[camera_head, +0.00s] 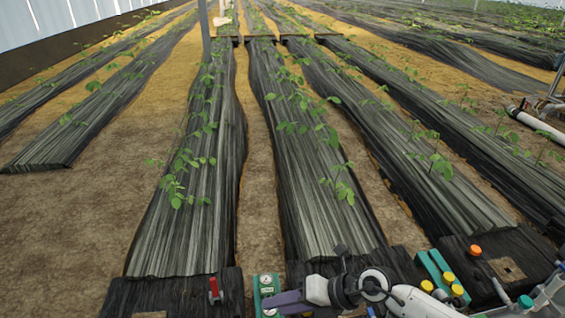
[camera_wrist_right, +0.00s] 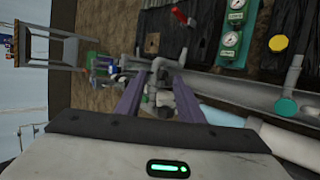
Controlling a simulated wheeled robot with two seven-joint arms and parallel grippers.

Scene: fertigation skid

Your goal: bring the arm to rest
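My right arm (camera_head: 405,298) reaches in from the lower right of the head view, low over the front edge of the skid. Its gripper (camera_head: 275,301) points left, with purple fingers close to a green gauge panel (camera_head: 267,283). In the right wrist view the two fingers of this gripper (camera_wrist_right: 158,84) stand apart. I see nothing held between them; grey pipework (camera_wrist_right: 166,75) shows in the gap, beyond the fingers. My left gripper is not in view.
A red-handled valve (camera_head: 215,291) stands left of the gauges. An orange knob (camera_head: 475,250) and yellow caps on a teal block (camera_head: 436,272) lie to the right. Mulched plant rows (camera_head: 300,150) stretch ahead. A table-like stand (camera_wrist_right: 62,35) shows in the wrist view.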

